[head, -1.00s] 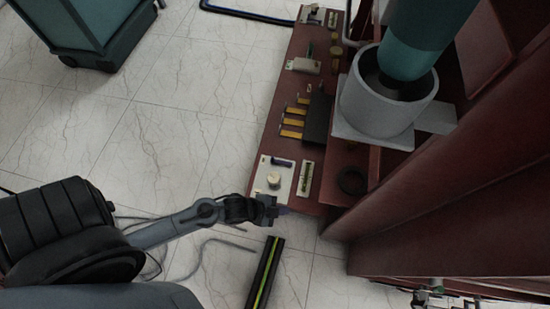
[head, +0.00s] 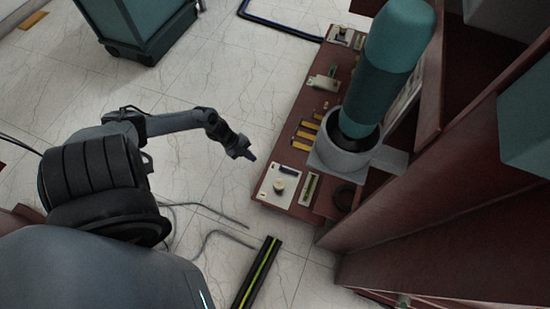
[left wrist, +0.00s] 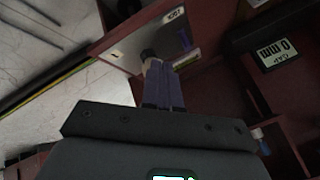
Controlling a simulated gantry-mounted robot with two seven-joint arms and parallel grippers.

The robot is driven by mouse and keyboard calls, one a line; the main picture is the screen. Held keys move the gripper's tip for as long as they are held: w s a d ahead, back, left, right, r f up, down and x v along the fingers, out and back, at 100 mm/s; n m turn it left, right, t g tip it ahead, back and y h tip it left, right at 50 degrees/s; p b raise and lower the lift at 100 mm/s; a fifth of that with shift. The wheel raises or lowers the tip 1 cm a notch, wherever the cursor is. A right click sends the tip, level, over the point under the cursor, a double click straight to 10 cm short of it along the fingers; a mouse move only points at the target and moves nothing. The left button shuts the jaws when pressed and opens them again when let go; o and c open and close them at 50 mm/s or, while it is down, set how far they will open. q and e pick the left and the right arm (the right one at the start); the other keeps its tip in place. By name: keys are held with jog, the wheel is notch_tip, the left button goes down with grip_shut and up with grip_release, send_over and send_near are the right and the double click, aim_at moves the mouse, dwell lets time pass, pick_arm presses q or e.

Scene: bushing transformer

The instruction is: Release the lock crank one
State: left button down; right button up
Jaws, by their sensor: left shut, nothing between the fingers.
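A white plate (head: 268,193) with a round beige knob (head: 279,186) and a small dark blue piece (head: 288,169) sits at the near end of the red-brown panel. I cannot tell which fitting is lock crank one. My left gripper (head: 250,156) is shut and empty, left of the panel and apart from the plate. In the left wrist view, its purple fingers (left wrist: 163,88) are together and point toward the labelled white plate (left wrist: 135,45). The fingertips partly cover the knob there. My right gripper is not in view.
A teal cylinder (head: 388,70) rises from a grey collar (head: 345,150) on the right. Several yellow strips (head: 305,135) line the panel. A black and yellow bar (head: 258,275) and grey cables lie on the tiled floor. A teal bin (head: 135,25) stands top left.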

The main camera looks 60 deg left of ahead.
pick_arm(q)
jog(key=shift+d, duration=0.15)
jog(key=shift+w+f, duration=0.1)
jog(key=b+x, duration=0.7)
jog(key=x, duration=0.3)
jog(key=shift+w+d+f+b, duration=0.1)
jog(key=shift+f+b, duration=0.2)
jog(key=shift+f, duration=0.1)
jog(key=w, duration=0.1)
jog(key=w+b, duration=0.1)
jog(key=w, duration=0.1)
jog(key=shift+r+b, duration=0.3)
jog(key=shift+w+r, duration=0.15)
jog(key=shift+w, duration=0.25)
jog(key=shift+s, duration=0.1)
